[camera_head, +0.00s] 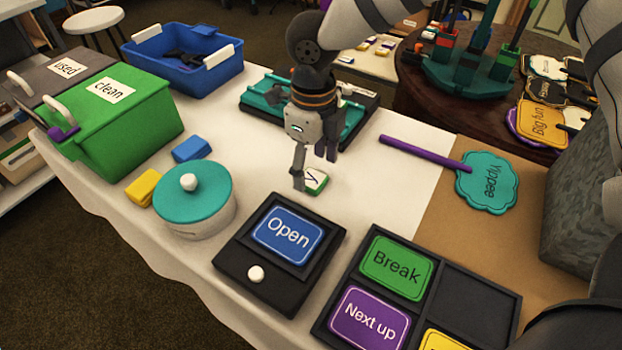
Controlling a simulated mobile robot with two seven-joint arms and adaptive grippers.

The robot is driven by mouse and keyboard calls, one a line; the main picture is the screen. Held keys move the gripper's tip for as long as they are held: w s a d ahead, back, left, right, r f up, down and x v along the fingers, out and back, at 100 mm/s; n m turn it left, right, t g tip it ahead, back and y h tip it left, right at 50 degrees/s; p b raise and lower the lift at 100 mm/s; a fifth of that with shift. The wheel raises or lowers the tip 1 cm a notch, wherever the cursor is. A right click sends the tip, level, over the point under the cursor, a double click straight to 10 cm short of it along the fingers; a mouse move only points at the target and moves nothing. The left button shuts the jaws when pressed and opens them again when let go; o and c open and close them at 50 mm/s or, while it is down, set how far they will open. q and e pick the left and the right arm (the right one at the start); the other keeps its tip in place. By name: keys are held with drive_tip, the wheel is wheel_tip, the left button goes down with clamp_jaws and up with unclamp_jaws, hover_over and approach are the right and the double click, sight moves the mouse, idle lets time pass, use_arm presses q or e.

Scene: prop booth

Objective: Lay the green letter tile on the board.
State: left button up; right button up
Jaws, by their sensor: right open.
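A small letter tile (316,181) with a green edge and a white face marked "y" lies on the white tabletop near the middle of the head view. My right gripper (314,168) is open and reaches down over it. One finger is beside the tile's left edge and the other is behind it; I cannot tell whether either touches it. Behind the gripper lies a teal and dark board (262,102), partly hidden by my gripper. I cannot tell for sure that this is the task's board. My left gripper is not in view.
A black stand with an "Open" sign (288,236), a sectioned tray (470,306) of signs, and a teal-lidded pot (208,192) stand in front. A purple-handled sign (487,181) lies right. Green box (128,118) and blue bin (205,74) stand left. White tabletop right of the tile is clear.

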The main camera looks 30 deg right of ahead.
sight(312, 181)
wheel_tip(312, 181, down, 3)
drive_tip(key=shift+r, duration=0.15)
drive_tip(key=c, duration=1.1)
